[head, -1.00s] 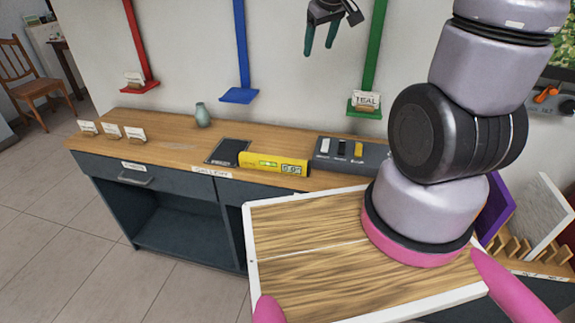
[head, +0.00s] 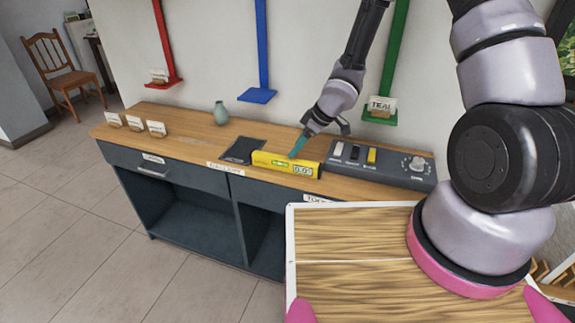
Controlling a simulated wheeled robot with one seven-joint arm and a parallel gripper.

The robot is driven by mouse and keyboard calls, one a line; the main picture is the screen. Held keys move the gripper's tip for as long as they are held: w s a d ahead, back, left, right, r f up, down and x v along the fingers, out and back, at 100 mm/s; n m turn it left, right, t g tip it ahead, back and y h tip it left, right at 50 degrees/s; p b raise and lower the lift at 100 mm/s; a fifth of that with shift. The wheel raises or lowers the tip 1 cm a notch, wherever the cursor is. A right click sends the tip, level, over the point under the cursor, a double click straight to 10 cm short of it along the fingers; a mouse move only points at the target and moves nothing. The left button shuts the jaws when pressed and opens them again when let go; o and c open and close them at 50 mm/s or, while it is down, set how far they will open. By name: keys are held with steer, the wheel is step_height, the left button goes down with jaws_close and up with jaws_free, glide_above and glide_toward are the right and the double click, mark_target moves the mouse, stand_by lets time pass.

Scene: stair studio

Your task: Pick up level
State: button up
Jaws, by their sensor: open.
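The yellow level (head: 272,162) lies on the wooden counter, with a small display reading about 0.0 at its right part. My gripper (head: 302,143) is lowered over the counter, with its teal fingertips at the level's upper edge, a little right of its middle. The gripper is open.
A grey control box (head: 385,168) with switches and a knob stands close right of the level. A dark pad (head: 241,150) lies left of it. A small vase (head: 221,113) and label cards (head: 135,123) stand farther left. Red, blue (head: 258,95) and green wall brackets hang behind.

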mark_target(287, 159)
steer(key=x, duration=0.8)
steer(key=shift+s+a, duration=0.1)
steer(key=shift+a, duration=0.05)
jaws_close()
